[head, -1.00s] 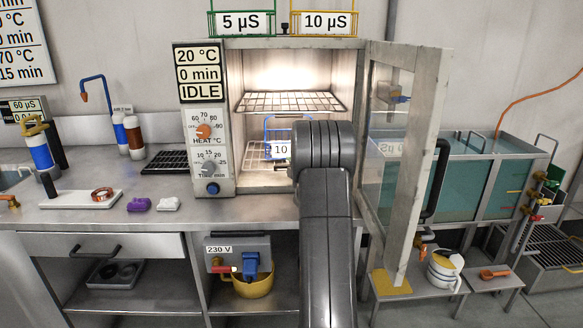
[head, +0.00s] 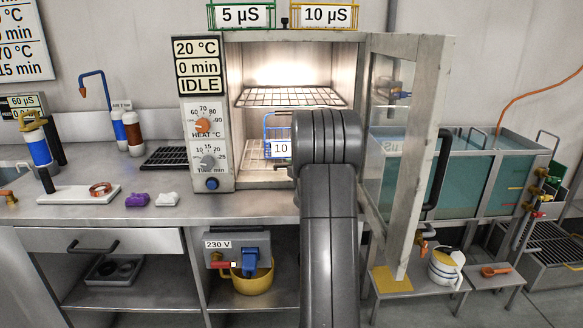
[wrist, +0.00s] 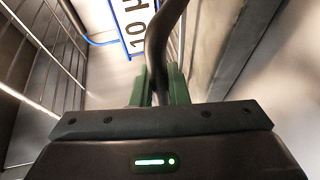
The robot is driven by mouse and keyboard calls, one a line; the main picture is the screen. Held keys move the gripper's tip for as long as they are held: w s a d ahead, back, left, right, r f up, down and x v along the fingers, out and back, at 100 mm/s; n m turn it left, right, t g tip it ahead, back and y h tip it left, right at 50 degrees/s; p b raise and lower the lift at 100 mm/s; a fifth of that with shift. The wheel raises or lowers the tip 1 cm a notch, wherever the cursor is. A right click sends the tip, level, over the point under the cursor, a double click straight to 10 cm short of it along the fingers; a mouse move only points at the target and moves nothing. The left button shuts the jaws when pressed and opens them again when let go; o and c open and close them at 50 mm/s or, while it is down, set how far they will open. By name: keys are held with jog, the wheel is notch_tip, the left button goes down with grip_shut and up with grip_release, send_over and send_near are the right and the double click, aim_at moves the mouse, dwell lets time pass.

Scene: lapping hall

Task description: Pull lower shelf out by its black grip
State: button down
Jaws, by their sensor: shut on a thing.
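The heat cabinet (head: 210,120) stands open, with a wire upper shelf (head: 290,98) and a wire lower shelf (head: 253,150) inside. A blue wire basket with a label starting "10" (head: 281,149) stands on the lower shelf; its blue frame and label also show in the wrist view (wrist: 135,22). In the wrist view, a black curved grip (wrist: 160,45) runs up between the green fingers of my gripper (wrist: 158,88), which is shut on it.
The cabinet's glazed door (head: 418,160) stands open to the right of my arm, with a black handle (head: 437,175). Tanks (head: 480,185) stand beyond it. The worktop (head: 240,204) in front of the cabinet is clear. A yellow pot (head: 250,282) sits below.

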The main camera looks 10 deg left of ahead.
jog(key=s+d+b, duration=0.3)
jog(key=s, duration=0.7)
jog(key=s+d+b, duration=0.2)
jog(key=s+b, duration=0.2)
jog(key=s, duration=0.5)
jog(key=shift+s+d, duration=0.4)
jog(key=c, duration=1.4)
grip_release()
jog(key=p+v, duration=0.3)
jog(key=v, duration=1)
jog(key=shift+s+d, duration=0.25)
jog(key=shift+s, duration=0.05)
